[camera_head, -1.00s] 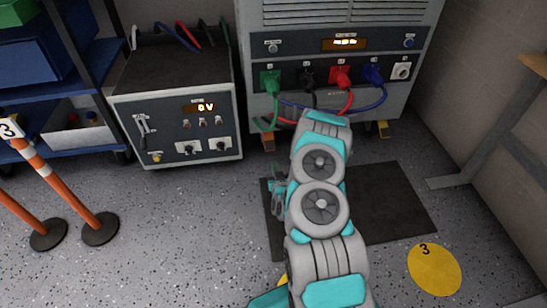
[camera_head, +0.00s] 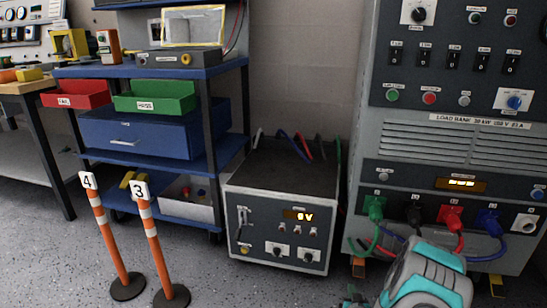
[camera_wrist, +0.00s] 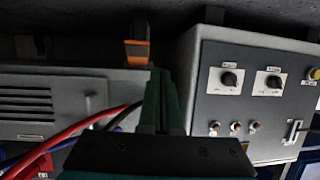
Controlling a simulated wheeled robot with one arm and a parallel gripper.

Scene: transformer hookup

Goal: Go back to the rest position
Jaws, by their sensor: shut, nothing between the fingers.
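My gripper shows in the wrist view (camera_wrist: 162,98) as two dark green fingers close together, with nothing held between them. In the head view my arm reaches in at the lower right, and a small part of the gripper (camera_head: 352,298) shows at the bottom edge. The load bank (camera_head: 440,145) stands at the right. Green (camera_head: 374,206), black (camera_head: 413,212), red (camera_head: 451,216) and blue (camera_head: 490,221) plugs sit in its lower row. The grey supply box (camera_head: 278,225) beside it shows 0 V.
A blue shelf (camera_head: 150,71) with red (camera_head: 76,94) and green (camera_head: 155,97) bins stands at the left. Two orange-white posts, marked 4 (camera_head: 105,235) and 3 (camera_head: 155,245), stand on the floor before it. Red and blue cables (camera_wrist: 75,130) hang close to the gripper in the wrist view.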

